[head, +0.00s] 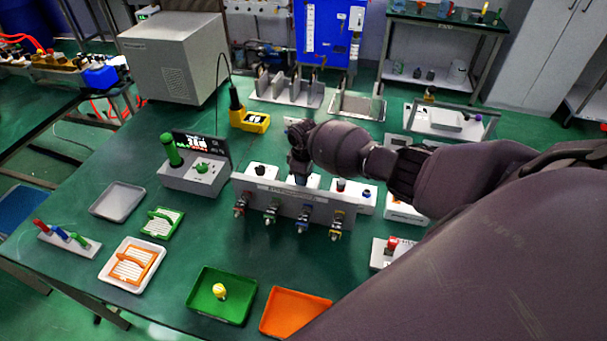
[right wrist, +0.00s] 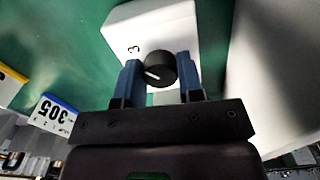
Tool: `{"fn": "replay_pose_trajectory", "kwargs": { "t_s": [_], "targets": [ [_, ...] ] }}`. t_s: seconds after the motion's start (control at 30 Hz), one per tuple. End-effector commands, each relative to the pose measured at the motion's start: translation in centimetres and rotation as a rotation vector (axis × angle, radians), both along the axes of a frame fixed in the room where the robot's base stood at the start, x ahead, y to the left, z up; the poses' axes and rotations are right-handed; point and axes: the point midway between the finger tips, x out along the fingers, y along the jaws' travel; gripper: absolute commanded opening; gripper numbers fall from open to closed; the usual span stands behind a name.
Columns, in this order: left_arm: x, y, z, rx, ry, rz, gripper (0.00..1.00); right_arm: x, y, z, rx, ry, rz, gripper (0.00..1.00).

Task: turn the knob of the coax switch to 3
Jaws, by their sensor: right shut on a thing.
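In the right wrist view a round black knob (right wrist: 162,68) with a white pointer mark stands on a white box face (right wrist: 165,27). A rotated "3" is printed up and left of the knob; the pointer mark points left and slightly down, not straight at it. My right gripper (right wrist: 157,74) has its two blue fingers on either side of the knob, shut on it. In the head view my right gripper (head: 300,172) is behind the grey panel with coax connectors (head: 290,203), and it hides the knob. My left gripper is not in view.
A small black knob (head: 341,185) is just right of my gripper. A grey meter with a green handle (head: 195,175) stands left, a yellow device (head: 250,120) behind. Green (head: 222,310) and orange trays (head: 292,318) lie in front. A white "305" label (right wrist: 53,115) shows in the wrist view.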

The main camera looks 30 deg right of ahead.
Motion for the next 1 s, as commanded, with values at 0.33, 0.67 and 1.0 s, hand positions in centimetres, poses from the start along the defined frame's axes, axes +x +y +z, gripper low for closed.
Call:
{"fn": "replay_pose_trajectory", "kwargs": {
  "t_s": [0.33, 0.67, 1.0],
  "targets": [
    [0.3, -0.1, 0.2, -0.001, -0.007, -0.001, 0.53, 0.0, 0.0, 0.0, 0.0, 0.001, -0.002, 0.44],
    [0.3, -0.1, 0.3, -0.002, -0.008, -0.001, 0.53, 0.0, 0.0, 0.0, 0.0, 0.0, -0.001, 0.6],
    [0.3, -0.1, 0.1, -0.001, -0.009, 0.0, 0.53, 0.1, -0.1, 2.4, -0.001, -0.003, 0.0, 0.6]
  ]
}}
